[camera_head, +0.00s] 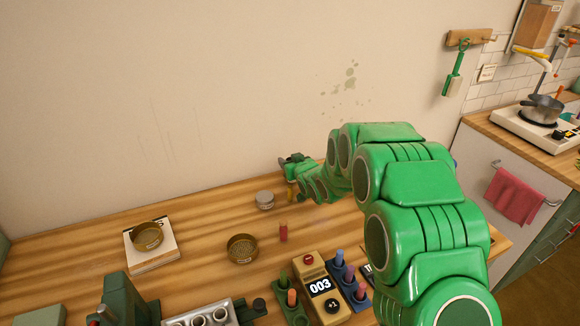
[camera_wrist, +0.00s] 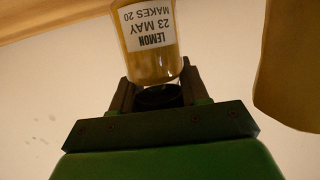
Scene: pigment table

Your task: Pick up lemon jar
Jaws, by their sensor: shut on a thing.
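The lemon jar (camera_wrist: 148,45) is a clear jar with yellow contents and a white label reading "LEMON 23 MAY MAKES 20", upside down in the wrist view. Its dark lid end sits between the two dark fingers of my gripper (camera_wrist: 158,95), which is shut on it. In the head view my gripper (camera_head: 290,168) is at the back of the table, near the wall. A small yellow piece, likely the jar (camera_head: 291,191), shows there beside my green arm. Whether the jar touches the table is unclear.
A grey tin (camera_head: 265,200) stands just left of my gripper. A red stick (camera_head: 283,232) and a brass sieve (camera_head: 242,248) are nearer. A counter box (camera_head: 310,283) and a blue stick rack (camera_head: 343,268) are in front.

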